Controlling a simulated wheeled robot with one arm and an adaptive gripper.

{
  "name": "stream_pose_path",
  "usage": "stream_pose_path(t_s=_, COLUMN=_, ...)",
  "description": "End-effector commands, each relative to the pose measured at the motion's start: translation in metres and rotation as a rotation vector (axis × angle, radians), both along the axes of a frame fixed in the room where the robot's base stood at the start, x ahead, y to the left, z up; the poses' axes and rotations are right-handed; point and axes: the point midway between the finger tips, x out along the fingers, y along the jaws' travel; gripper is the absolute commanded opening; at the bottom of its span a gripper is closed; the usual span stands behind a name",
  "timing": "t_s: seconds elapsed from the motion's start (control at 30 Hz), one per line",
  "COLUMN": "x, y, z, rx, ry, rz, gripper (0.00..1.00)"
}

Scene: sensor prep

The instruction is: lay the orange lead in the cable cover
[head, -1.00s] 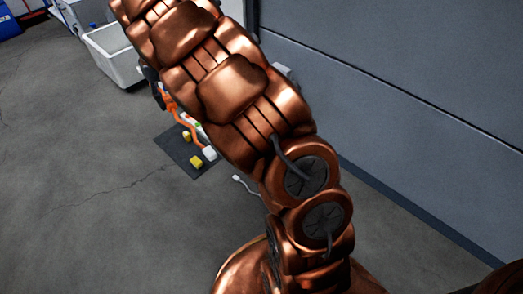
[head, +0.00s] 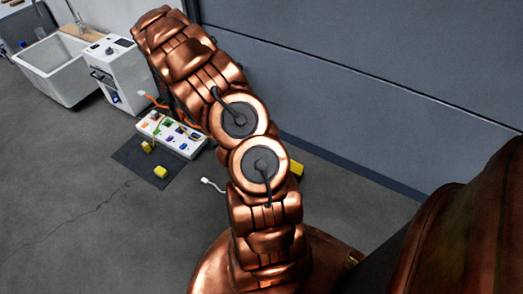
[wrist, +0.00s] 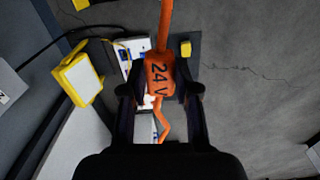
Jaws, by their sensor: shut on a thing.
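My gripper (wrist: 160,92) is shut on the orange lead at its orange tag marked "24 V" (wrist: 158,74). The orange lead (wrist: 166,22) runs from the top of the wrist view through the jaws, then bends below them (wrist: 163,124). In the head view my arm hides the gripper, and a piece of the orange lead (head: 152,99) shows left of the arm. Below the gripper is a long white board with coloured parts (head: 184,147), on a dark mat. I cannot tell which part is the cable cover.
The dark mat (head: 128,153) lies on the grey floor with small yellow blocks (head: 160,171). A white cabinet (head: 122,75) and white basin (head: 60,62) stand at the back left. A yellow-framed box (wrist: 78,80) lies left in the wrist view. Open floor lies at front left.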

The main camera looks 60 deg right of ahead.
Motion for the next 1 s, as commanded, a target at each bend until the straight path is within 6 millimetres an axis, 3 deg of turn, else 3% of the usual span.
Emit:
stream_pose_path(t_s=0.03, x=-0.009, y=-0.02, z=-0.017, rx=0.003, ry=0.004, rz=-0.007, gripper=0.0)
stream_pose_path(t_s=0.2, x=-0.036, y=-0.076, z=-0.07, rx=0.004, ry=0.003, rz=0.001, gripper=0.0)
stream_pose_path(t_s=0.5, x=-0.103, y=-0.155, z=-0.167, rx=0.006, ry=0.001, rz=0.024, gripper=0.0)
stream_pose_path(t_s=0.8, x=-0.174, y=-0.198, z=-0.256, rx=0.006, ry=0.0, rz=0.053, gripper=0.0)
stream_pose_path(t_s=1.0, x=-0.204, y=-0.207, z=-0.293, rx=0.005, ry=0.0, rz=0.066, gripper=0.0)
